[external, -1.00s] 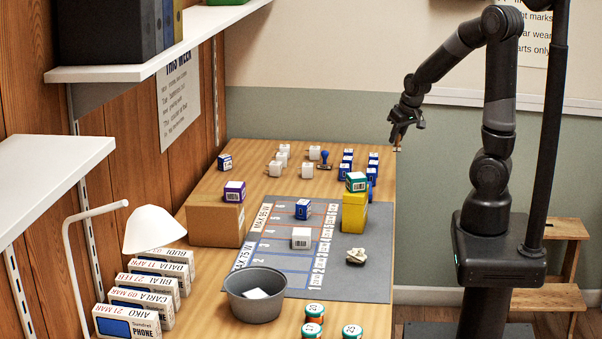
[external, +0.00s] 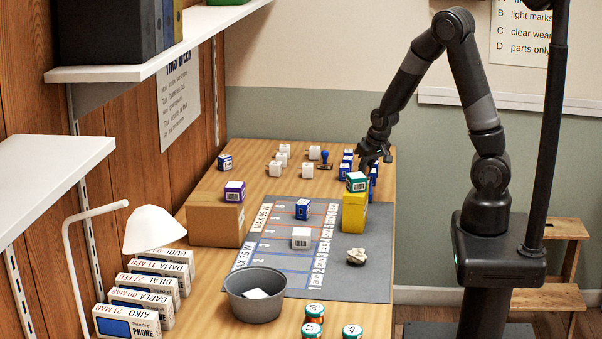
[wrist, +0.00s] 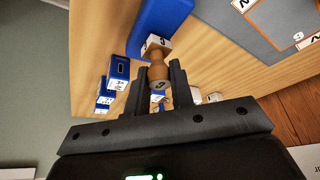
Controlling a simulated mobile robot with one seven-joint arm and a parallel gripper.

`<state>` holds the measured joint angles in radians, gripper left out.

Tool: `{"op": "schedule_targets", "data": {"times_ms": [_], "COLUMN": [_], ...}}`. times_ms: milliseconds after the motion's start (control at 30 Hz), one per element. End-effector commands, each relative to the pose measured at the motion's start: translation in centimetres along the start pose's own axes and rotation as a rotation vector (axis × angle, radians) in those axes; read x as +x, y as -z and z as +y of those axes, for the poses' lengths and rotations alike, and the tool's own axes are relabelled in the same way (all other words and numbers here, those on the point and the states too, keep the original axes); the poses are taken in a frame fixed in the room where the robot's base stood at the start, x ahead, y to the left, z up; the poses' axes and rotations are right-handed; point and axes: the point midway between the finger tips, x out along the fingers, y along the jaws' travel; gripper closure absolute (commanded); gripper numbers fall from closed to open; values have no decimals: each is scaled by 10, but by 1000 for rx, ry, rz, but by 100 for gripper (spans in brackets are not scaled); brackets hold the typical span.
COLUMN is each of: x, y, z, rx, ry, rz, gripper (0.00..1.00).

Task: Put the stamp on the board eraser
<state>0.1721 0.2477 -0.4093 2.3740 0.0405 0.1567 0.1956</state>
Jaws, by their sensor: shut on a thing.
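My gripper (external: 376,162) is over the far right part of the table. In the wrist view its two fingers (wrist: 157,75) are shut on the stamp (wrist: 157,70), which has a turned wooden handle and a pale block at its far end. The board eraser, seemingly the long blue block (wrist: 160,25), lies just beyond the stamp's pale end. I cannot tell whether they touch. In the external view a blue piece (external: 373,183), likely the eraser, shows partly hidden behind the yellow box. The held stamp is hard to make out there.
A yellow box (external: 354,213) with a green-topped box (external: 356,182) stands close in front of my gripper. Several small blue boxes (external: 346,165) are beside it. A blue-handled stamp (external: 325,158) and white boxes stand farther left. The grey mat (external: 340,282) holds two boxes and a crumpled piece.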

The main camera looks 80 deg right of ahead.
Motion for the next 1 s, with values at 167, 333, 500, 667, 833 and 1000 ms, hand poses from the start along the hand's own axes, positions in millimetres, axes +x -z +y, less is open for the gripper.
{"op": "schedule_targets", "data": {"times_ms": [167,333,500,667,833,1000], "x": [10,10,13,12,12,11], "y": [-4,-4,-5,-5,-5,-4], "z": [0,0,0,0,0,0], "rx": [0,-1,-1,-1,-1,-1], "ry": [0,1,0,0,0,1], "rz": [0,1,0,1,1,1], "gripper": [100,100,100,66,57,57]}}
